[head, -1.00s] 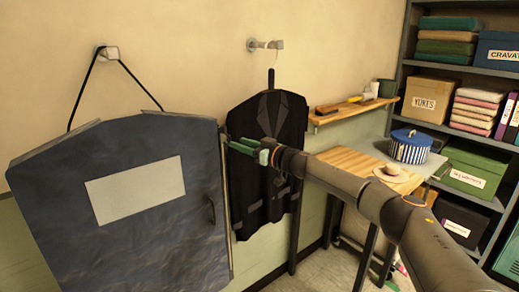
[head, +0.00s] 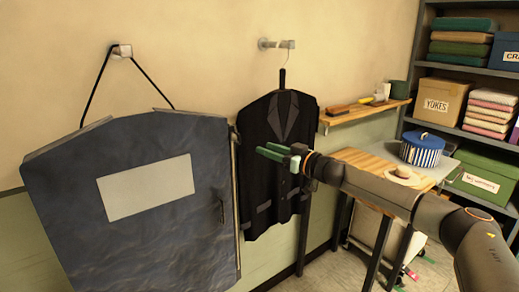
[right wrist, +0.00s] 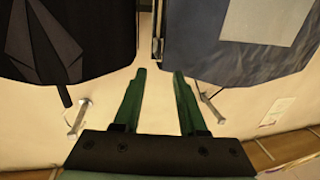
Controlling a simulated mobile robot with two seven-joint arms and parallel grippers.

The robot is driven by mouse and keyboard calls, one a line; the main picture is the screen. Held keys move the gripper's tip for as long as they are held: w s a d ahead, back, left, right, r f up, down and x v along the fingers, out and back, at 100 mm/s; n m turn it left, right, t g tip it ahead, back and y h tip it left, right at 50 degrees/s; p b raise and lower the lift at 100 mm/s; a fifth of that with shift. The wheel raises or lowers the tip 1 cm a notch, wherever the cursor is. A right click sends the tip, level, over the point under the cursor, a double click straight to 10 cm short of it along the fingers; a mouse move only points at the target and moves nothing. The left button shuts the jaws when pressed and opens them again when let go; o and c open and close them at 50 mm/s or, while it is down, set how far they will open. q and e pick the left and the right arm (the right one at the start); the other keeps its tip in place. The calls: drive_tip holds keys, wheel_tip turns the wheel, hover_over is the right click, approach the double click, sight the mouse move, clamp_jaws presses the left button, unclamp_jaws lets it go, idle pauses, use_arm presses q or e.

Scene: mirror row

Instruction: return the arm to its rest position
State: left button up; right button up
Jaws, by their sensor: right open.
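My right arm reaches in from the lower right in the head view. Its gripper (head: 268,151) has green fingers and shows in front of the dark jacket (head: 272,190). In the right wrist view the gripper (right wrist: 160,73) has its fingers apart, with nothing between them but pale wall behind. The jacket (right wrist: 60,40) is at the upper left there, and the blue-grey garment bag (right wrist: 205,50) at the upper right. I cannot tell the exact gap to the jacket. My left gripper is not in view.
The garment bag (head: 140,245) hangs by a black strap from a wall hook (head: 122,50). The jacket hangs from another hook (head: 277,44). A wooden wall shelf (head: 365,111), a table with a hat (head: 402,173) and striped box (head: 421,153), and loaded shelving (head: 420,85) stand right.

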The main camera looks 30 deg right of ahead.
drive_tip(key=s+a+f+n+g+y, duration=0.1)
drive_tip(key=s+a+f, duration=0.3)
drive_tip(key=a+f, duration=0.45)
drive_tip(key=s+a+f+g, duration=0.2)
drive_tip(key=s+a+f, duration=0.1)
drive_tip(key=a+f, duration=0.6)
drive_tip(key=s+a+f+n+g+y, duration=0.1)
drive_tip(key=s+a+f, duration=0.3)
drive_tip(key=a+f, duration=0.5)
drive_tip(key=s+f+m+g+h, duration=0.1)
drive_tip(key=s+f+g+h, duration=0.1)
drive_tip(key=s+f, duration=0.6)
drive_tip(key=s+f+m+g+h, duration=0.2)
drive_tip(key=s+f, duration=0.6)
drive_tip(key=s, duration=1.1)
drive_tip(key=shift+d+f+h, duration=0.15)
drive_tip(key=shift+d+h, duration=0.15)
drive_tip(key=shift+s, duration=0.1)
